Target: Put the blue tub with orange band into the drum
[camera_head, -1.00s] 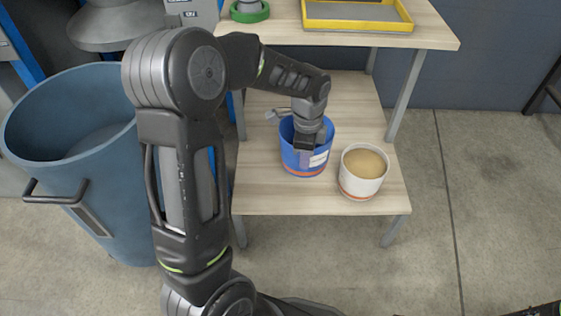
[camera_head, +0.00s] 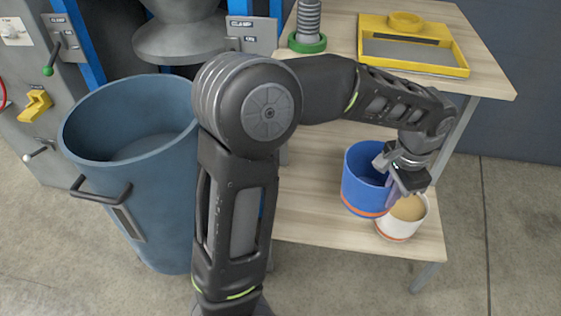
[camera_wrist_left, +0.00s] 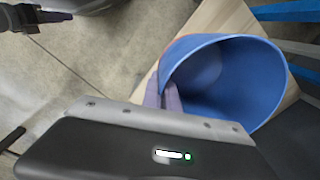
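The blue tub with orange band (camera_head: 362,184) appears raised a little off the lower shelf and slightly tilted, its open top up. My left gripper (camera_head: 394,190) is at the tub's right rim, its fingers closed on the wall. In the left wrist view the fingers (camera_wrist_left: 163,92) meet the rim of the blue tub (camera_wrist_left: 255,75), whose inside looks empty. The drum (camera_head: 150,205) is a large blue-grey open container with side handles, standing on the floor at left. My right gripper is not in view.
A white tub (camera_head: 397,228) with tan contents stands on the lower shelf (camera_head: 310,220), partly hidden by the gripper and blue tub. The upper shelf (camera_head: 480,80) carries a yellow tray (camera_head: 415,68) and a green-based spring-like part (camera_head: 307,42). My left arm crosses between drum and shelf.

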